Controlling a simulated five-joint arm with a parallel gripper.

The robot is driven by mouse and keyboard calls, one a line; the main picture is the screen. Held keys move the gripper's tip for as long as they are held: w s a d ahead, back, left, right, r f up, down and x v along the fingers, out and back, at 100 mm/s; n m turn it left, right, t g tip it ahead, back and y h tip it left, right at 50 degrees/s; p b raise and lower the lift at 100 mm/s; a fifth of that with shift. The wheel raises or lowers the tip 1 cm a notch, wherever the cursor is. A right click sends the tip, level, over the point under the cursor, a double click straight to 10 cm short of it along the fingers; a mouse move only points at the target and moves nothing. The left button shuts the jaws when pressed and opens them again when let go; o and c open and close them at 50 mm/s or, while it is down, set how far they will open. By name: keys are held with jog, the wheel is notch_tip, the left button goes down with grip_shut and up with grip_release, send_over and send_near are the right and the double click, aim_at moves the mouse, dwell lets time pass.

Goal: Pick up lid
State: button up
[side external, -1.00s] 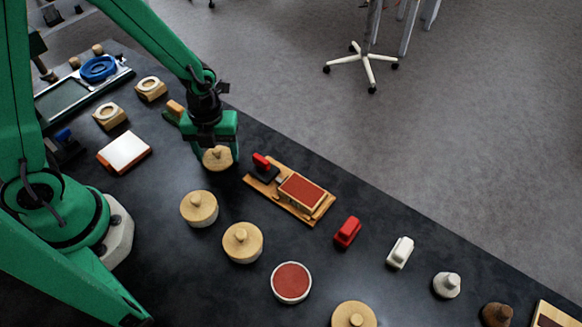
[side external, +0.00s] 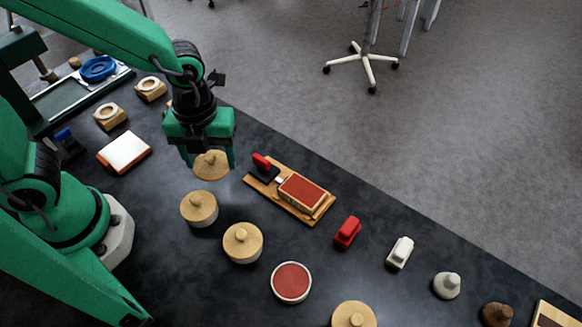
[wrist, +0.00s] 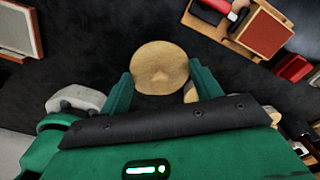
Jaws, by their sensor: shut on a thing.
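The lid (side external: 211,166) is a round, pale wooden disc with a knob on top. My gripper (side external: 210,158) is shut on it, one green finger on each side. In the wrist view the lid (wrist: 159,67) sits between the fingertips of my gripper (wrist: 160,84). It appears held above the dark table (side external: 160,235); its height is hard to tell. An open round pot with a red inside (side external: 291,282) stands nearer the camera. Similar round wooden-topped pots (side external: 199,208) (side external: 242,242) stand between it and my gripper.
A wooden board with a red-topped block (side external: 301,193) lies right of my gripper. A red block (side external: 347,232) and a white block (side external: 399,252) stand beyond it. A white-topped pad (side external: 124,152) lies to the left. Another wooden-topped pot (side external: 354,316) is at the front edge.

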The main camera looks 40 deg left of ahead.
jog(key=shift+s+d+r, duration=0.8)
jog(key=shift+s+d, duration=0.1)
jog(key=shift+d, duration=0.15)
jog(key=shift+w+d, duration=0.1)
jog(key=shift+d, duration=0.35)
jog(key=d+m, duration=0.5)
jog(key=d, duration=0.5)
jog(key=m, duration=0.4)
send_over(291, 282)
jog(key=shift+f, duration=0.7)
jog(key=shift+f, duration=0.15)
jog(key=shift+f, duration=3.05)
jog(key=shift+f, duration=0.15)
